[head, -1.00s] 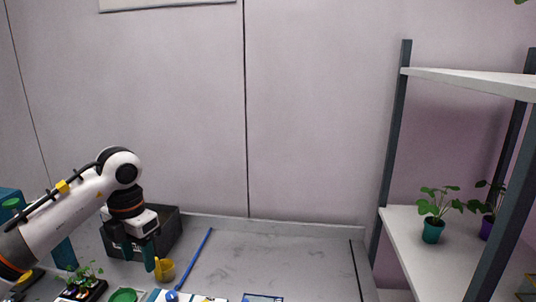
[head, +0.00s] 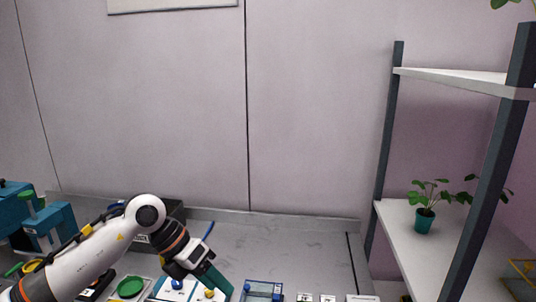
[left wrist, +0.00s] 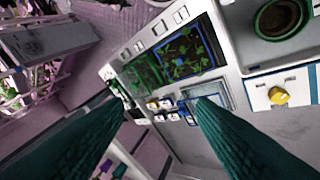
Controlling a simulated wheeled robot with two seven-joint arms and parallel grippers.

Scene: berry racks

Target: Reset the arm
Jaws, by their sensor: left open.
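My left gripper (head: 212,279) comes in from the left in the head view. Its teal fingers point down and to the right over the front of the grey table (head: 290,240). In the left wrist view its two fingers (left wrist: 155,110) are spread wide apart with nothing between them, so it is open and empty. Past the fingertips lie a blue-framed item and several small parts on a white panel (left wrist: 240,85). My right gripper does not show in either view.
A dark bin (head: 172,212) stands behind my left arm. A blue-framed tray (head: 262,290) lies at the table's front. A shelf rack (head: 385,150) with a potted plant (head: 424,219) stands at the right. Blue equipment (head: 48,228) is at the left. The table's back middle is mostly clear.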

